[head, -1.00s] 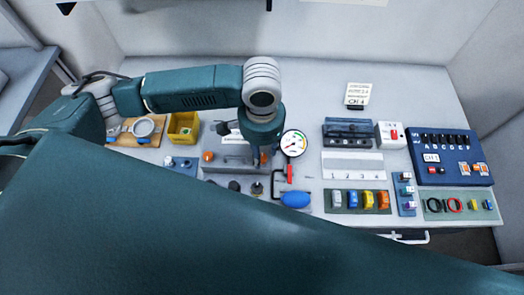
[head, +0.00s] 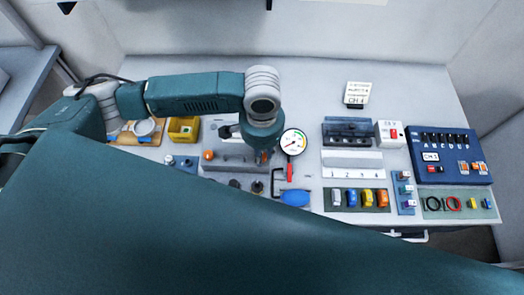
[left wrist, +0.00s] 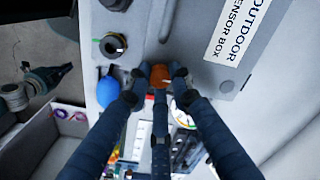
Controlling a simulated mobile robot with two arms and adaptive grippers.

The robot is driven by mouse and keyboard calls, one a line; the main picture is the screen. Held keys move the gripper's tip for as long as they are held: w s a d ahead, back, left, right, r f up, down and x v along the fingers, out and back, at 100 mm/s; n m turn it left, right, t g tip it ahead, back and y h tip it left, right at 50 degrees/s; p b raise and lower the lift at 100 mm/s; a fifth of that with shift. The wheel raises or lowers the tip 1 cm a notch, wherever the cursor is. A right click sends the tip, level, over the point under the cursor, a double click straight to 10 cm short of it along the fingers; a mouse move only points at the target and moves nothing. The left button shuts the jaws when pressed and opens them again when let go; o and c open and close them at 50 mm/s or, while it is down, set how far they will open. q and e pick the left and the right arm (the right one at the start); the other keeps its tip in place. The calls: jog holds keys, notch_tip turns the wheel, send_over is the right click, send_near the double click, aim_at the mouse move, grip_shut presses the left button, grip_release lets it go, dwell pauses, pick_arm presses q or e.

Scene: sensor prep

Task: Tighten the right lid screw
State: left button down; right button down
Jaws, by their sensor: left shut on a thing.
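The grey sensor box (head: 235,165) lies on the table, and its lettered face (left wrist: 245,70) shows in the left wrist view. An orange lid screw (head: 208,155) stands at the box's left end. My left gripper (head: 263,152) points down over the right end and largely hides the right lid screw in the head view. In the left wrist view the left gripper (left wrist: 159,80) is shut on that orange right lid screw (left wrist: 160,73), with a finger on each side of it. My right gripper is not in view.
Beside the box are a round gauge (head: 293,142) and a blue bulb (head: 295,198). A yellow bin (head: 183,128) stands to the left. A numbered strip (head: 353,173), small coloured parts and a blue switch panel (head: 450,155) fill the right.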

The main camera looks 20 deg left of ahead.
pick_arm(q)
jog(key=shift+r+m+p, duration=0.25)
jog(key=shift+m+p, duration=1.15)
jog(key=shift+p, duration=0.1)
jog(key=m+p, duration=0.2)
jog(key=shift+m, duration=0.3)
jog(key=m+p, duration=0.1)
jog(key=m, duration=0.1)
jog(key=shift+f+m, duration=0.1)
jog(key=shift+m, duration=0.3)
jog(key=m, duration=0.2)
jog(key=shift+f+m, duration=0.1)
jog(key=shift+m, duration=0.3)
jog(key=m, duration=1.2)
jog(key=shift+m, duration=0.3)
jog(key=m, duration=1.2)
